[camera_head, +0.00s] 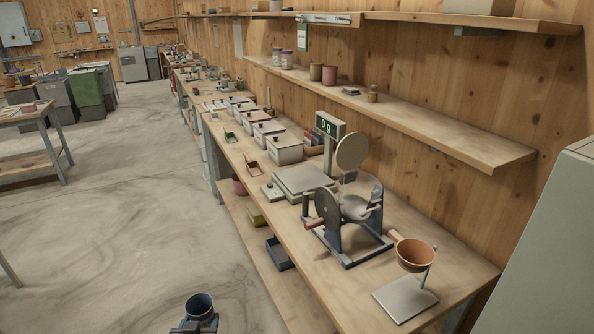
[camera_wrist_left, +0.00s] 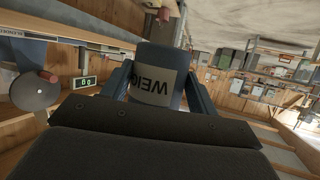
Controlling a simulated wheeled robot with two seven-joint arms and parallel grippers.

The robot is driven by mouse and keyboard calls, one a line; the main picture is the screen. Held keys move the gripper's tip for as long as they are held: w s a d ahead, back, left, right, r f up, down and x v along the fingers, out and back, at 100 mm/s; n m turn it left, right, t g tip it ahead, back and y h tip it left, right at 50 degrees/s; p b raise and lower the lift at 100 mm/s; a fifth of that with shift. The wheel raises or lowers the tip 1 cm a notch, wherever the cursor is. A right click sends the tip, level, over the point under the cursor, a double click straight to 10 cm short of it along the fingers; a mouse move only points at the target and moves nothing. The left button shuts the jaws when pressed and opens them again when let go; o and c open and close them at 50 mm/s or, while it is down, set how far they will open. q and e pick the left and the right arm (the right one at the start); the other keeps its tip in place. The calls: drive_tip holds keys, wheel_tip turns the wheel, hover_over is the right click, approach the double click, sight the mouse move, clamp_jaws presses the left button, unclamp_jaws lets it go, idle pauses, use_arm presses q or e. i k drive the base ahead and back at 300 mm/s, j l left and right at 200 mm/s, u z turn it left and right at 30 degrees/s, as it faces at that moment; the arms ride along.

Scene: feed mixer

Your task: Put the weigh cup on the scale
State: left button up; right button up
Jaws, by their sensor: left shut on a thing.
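The weigh cup (camera_head: 200,304) is a dark blue open cup at the bottom of the head view, out over the floor in front of the bench. My left gripper (camera_head: 197,322) is shut on it. In the left wrist view the cup (camera_wrist_left: 156,82) sits between the two fingers, with upside-down lettering on a pale label. The scale (camera_head: 303,179) stands on the bench, with a flat, bare grey plate and a post display (camera_head: 330,125) reading 0 g. The display also shows in the left wrist view (camera_wrist_left: 86,82). My right gripper is not in view.
A drum mixer (camera_head: 352,205) stands just in front of the scale on the bench. Nearer is an orange bowl (camera_head: 415,254) on a stand. Lidded boxes (camera_head: 284,149) and a small red scoop (camera_head: 253,164) lie beyond. A blue tray (camera_head: 279,254) is on the lower shelf.

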sight(303, 177)
drive_tip(key=i+j+z, duration=0.25)
drive_tip(key=i+j, duration=0.15)
drive_tip(key=i+j+z, duration=0.25)
drive_tip(key=i+j, duration=0.15)
drive_tip(key=j, duration=0.2)
